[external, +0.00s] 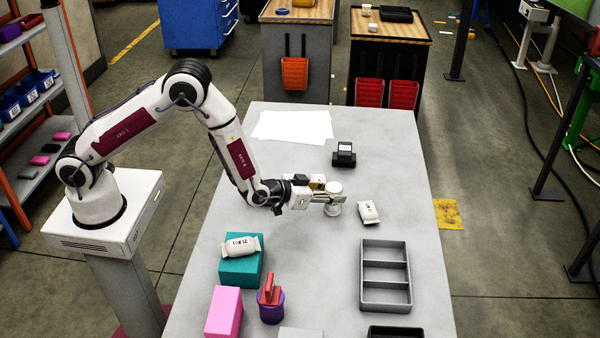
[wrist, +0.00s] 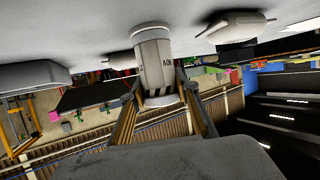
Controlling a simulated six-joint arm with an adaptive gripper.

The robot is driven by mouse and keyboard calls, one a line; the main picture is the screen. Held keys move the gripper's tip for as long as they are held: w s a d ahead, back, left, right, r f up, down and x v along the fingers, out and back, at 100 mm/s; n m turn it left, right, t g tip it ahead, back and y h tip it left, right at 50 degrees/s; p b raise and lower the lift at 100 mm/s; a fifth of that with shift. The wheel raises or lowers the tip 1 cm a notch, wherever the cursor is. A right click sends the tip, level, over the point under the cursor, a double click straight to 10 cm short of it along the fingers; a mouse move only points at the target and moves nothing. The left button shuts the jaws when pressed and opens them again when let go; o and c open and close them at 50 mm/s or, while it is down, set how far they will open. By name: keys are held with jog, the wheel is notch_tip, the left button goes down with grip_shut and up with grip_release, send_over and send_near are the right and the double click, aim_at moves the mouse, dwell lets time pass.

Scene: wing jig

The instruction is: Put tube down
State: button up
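The white tube (external: 334,192) is upright at the middle of the grey table (external: 290,245). My gripper (external: 328,199) reaches it from the left, level and low over the table. The wrist view is upside down, with the table along the top. There the tube (wrist: 157,62), with dark marks and a striped band, sits between the two fingers of my gripper (wrist: 160,90). The fingers lie against both its sides, shut on it. The tube's foot is at or very near the table top; I cannot tell if it touches.
A white pouch (external: 369,212) lies just right of the tube. A black device (external: 344,155), white sheets (external: 292,126), grey tray (external: 386,306), teal box (external: 240,272), pink box (external: 223,313) and purple cup (external: 271,309) stand around.

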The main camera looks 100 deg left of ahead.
jog(key=c, duration=0.4)
jog(key=shift+r, duration=0.15)
jog(key=shift+r, duration=4.85)
